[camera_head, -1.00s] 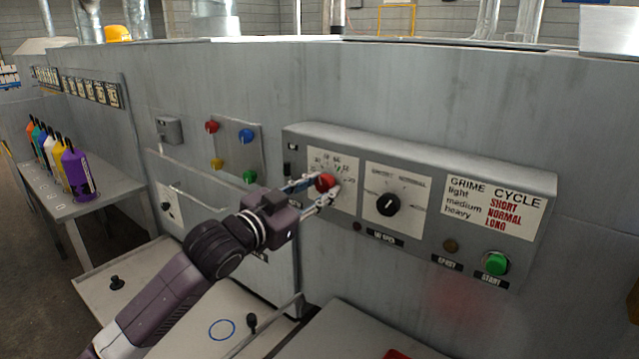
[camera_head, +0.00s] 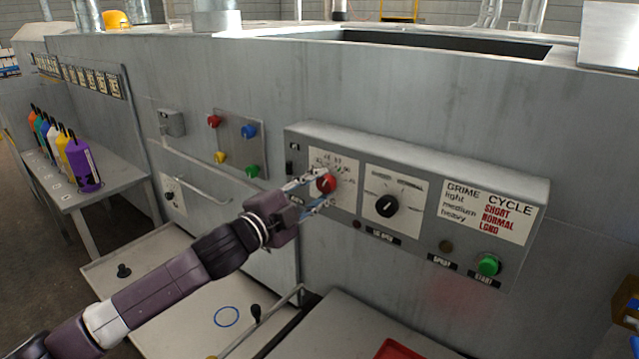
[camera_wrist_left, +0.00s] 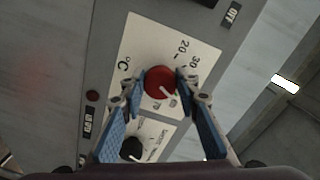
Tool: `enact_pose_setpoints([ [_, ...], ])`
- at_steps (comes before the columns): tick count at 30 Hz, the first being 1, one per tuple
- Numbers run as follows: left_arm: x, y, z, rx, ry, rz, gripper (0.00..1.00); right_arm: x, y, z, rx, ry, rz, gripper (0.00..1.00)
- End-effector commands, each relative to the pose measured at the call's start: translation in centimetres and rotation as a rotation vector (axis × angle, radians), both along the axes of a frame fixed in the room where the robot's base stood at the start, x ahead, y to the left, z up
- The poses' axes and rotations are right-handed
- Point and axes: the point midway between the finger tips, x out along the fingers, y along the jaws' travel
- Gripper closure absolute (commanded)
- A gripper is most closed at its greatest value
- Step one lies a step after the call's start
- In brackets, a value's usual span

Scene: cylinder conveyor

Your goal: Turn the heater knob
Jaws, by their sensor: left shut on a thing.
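The red heater knob (camera_head: 326,184) is on a white dial plate (camera_head: 345,163) at the left part of the grey control panel. The dial has numbers and a °C mark, seen in the left wrist view. My left gripper (camera_head: 322,190) is at the knob with one finger on each side. In the left wrist view the gripper (camera_wrist_left: 160,86) is shut on the red knob (camera_wrist_left: 159,84), whose white pointer line shows on its face. My right gripper is not in view.
A black knob (camera_head: 387,205) sits right of the red one, then a green start button (camera_head: 489,265). Coloured buttons (camera_head: 248,131) are on a plate to the left. Several coloured bottles (camera_head: 80,165) stand on a side table. A handle bar (camera_head: 200,186) juts out below the buttons.

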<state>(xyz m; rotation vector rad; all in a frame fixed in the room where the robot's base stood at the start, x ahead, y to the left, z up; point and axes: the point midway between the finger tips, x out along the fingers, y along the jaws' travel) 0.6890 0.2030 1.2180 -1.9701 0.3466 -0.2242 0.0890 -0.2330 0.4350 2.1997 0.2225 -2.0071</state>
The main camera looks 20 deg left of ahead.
Motion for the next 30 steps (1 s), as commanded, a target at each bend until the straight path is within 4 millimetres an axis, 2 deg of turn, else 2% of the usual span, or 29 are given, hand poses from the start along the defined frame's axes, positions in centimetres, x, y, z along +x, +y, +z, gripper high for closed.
enact_pose_setpoints([
  [9, -0.02, -0.03, 0.02, 0.07, -0.025, -0.001, 0.95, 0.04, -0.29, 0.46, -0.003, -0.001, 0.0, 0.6],
  [21, -0.02, -0.04, -0.03, 0.074, -0.026, -0.001, 0.95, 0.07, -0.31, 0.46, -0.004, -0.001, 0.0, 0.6],
  [22, -0.02, -0.04, -0.03, 0.073, -0.026, -0.001, 0.7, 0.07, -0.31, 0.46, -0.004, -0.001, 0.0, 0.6],
  [27, -0.01, -0.03, -0.03, 0.073, -0.026, -0.001, 0.53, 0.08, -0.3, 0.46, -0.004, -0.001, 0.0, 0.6],
  [30, -0.01, -0.03, -0.02, 0.074, -0.026, 0.0, 0.53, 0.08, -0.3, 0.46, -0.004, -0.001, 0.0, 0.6],
])
